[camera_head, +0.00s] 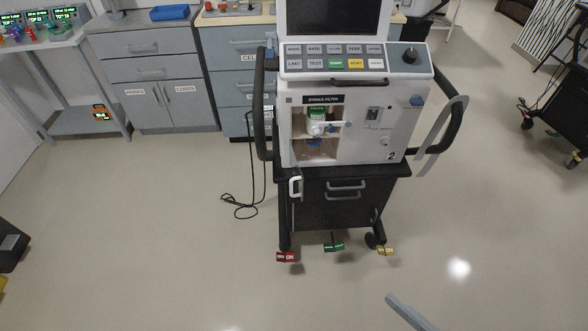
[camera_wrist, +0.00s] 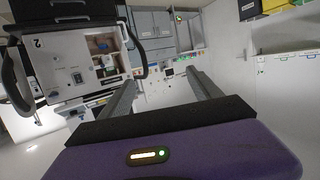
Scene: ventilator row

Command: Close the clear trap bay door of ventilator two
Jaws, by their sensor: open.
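Ventilator two (camera_head: 352,88) stands upright on its black wheeled cart, with a "2" on its white front. Its trap bay (camera_head: 318,152) is uncovered at the lower left of that front, with a green-topped trap (camera_head: 316,116) inside. A white handle (camera_head: 295,187) shows below the bay's left edge. The clear door panel is hard to make out; I cannot tell its exact angle. In the wrist view the ventilator (camera_wrist: 60,72) appears upside down at the left, bay (camera_wrist: 100,62) included. My gripper (camera_wrist: 160,80) is open and empty, apart from the ventilator.
Black side handles (camera_head: 258,110) flank the ventilator. A dark cable (camera_head: 240,208) lies on the floor to its left. Coloured pedals (camera_head: 334,247) sit at the cart's foot. Grey cabinets (camera_head: 160,100) stand behind. The floor in front is mostly clear.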

